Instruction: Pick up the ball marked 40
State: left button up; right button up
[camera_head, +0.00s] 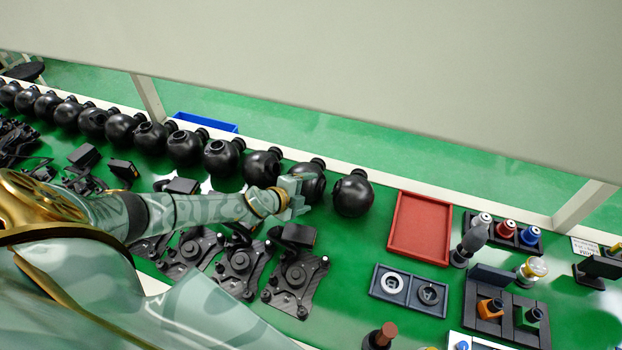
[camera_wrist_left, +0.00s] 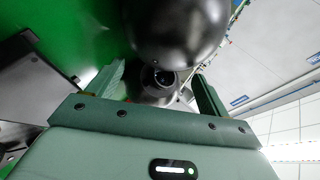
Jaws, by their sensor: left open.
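Several black balls, each with a short neck, stand in a row along the back of the green table. No number can be read on any of them, so I cannot tell which is marked 40. My left gripper (camera_head: 297,196) is open at the second ball from the right (camera_head: 312,177) and partly covers it. The ball at the right end (camera_head: 352,194) stands just right of the gripper. In the left wrist view, my open fingers (camera_wrist_left: 158,82) stand either side of a dark round part (camera_wrist_left: 150,92). A large black ball (camera_wrist_left: 180,30) is just beyond. Contact cannot be told. My right gripper is not in view.
Black bracket-like parts (camera_head: 293,280) lie in front of the balls, below my left arm. A red tray (camera_head: 420,228) and a grey two-well holder (camera_head: 388,284) are to the right. A blue bin (camera_head: 205,123) is behind the table. Green surface is bare between the right-end ball and the tray.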

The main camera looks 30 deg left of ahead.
aim_at(314, 189)
pick_arm(q)
jog(key=b+x, duration=0.2)
jog(key=x, duration=0.4)
jog(key=shift+w+b, duration=0.1)
jog(key=shift+b, duration=0.3)
jog(key=shift+r, duration=0.2)
jog(key=shift+c, duration=1.2)
jog(key=c, duration=1.4)
jog(key=shift+a, duration=0.1)
